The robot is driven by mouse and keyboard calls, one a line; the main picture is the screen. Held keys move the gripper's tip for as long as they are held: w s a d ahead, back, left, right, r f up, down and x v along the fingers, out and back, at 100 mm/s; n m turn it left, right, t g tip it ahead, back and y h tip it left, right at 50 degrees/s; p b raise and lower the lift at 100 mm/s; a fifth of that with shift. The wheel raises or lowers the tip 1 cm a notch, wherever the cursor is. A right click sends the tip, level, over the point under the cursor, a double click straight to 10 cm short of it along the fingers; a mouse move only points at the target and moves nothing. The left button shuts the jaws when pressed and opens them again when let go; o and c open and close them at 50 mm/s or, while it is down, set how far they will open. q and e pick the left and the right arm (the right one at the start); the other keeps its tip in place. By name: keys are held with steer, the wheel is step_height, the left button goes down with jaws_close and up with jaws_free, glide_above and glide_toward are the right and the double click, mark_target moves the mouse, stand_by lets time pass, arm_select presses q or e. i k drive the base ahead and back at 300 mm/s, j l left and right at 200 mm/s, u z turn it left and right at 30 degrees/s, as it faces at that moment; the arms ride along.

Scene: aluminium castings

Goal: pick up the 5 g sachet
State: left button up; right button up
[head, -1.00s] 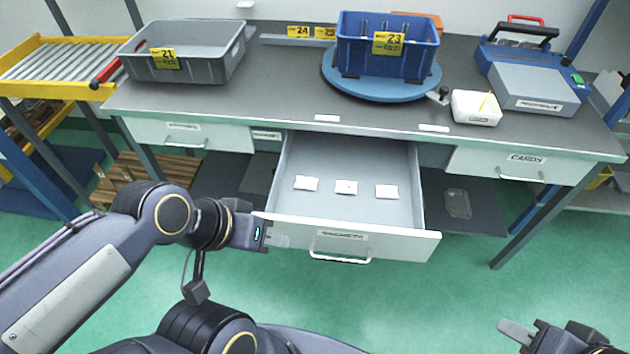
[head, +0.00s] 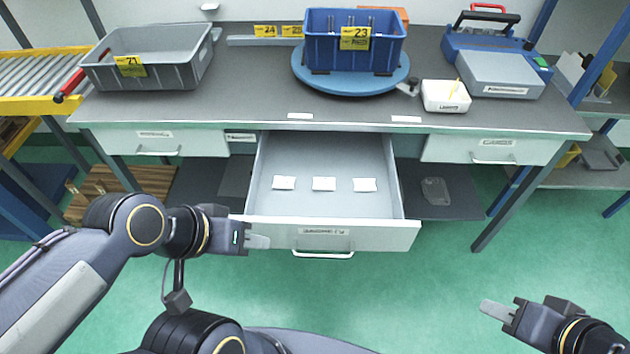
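Three small white sachets lie in a row in the open drawer in the head view: a left one (head: 284,183), a middle one (head: 324,184) and a right one (head: 365,185). Any weight marks on them are too small to read. The drawer (head: 330,207) is pulled out, with a label and handle on its front. My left gripper (head: 262,241) is just outside the drawer's front left corner, with no sachet visible at it. My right gripper (head: 490,309) is low at the right, away from the drawer, holding nothing visible. The finger gaps of both are unclear.
On the bench stand a grey crate (head: 150,62), a blue crate (head: 352,48) on a blue turntable (head: 308,83), a white box (head: 445,97) and a grey-blue machine (head: 500,75). Closed drawers flank the open one. The green floor in front is clear.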

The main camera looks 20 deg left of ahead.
mark_target(320, 183)
steer(key=i+l+u, duration=0.2)
steer(key=u, duration=0.3)
steer(key=i+l+u, duration=0.1)
steer(key=l+u, duration=0.35)
steer(key=i+l+u, duration=0.1)
steer(key=l+u, duration=0.15)
steer(key=u, duration=0.25)
steer(key=l+u, duration=0.75)
steer(key=u, duration=0.2)
steer(key=k+l+u, duration=0.15)
steer(key=l+u, duration=0.2)
steer(key=u, duration=0.15)
steer(key=k+l+u, duration=0.15)
steer(key=l+u, duration=0.15)
steer(key=u, duration=0.2)
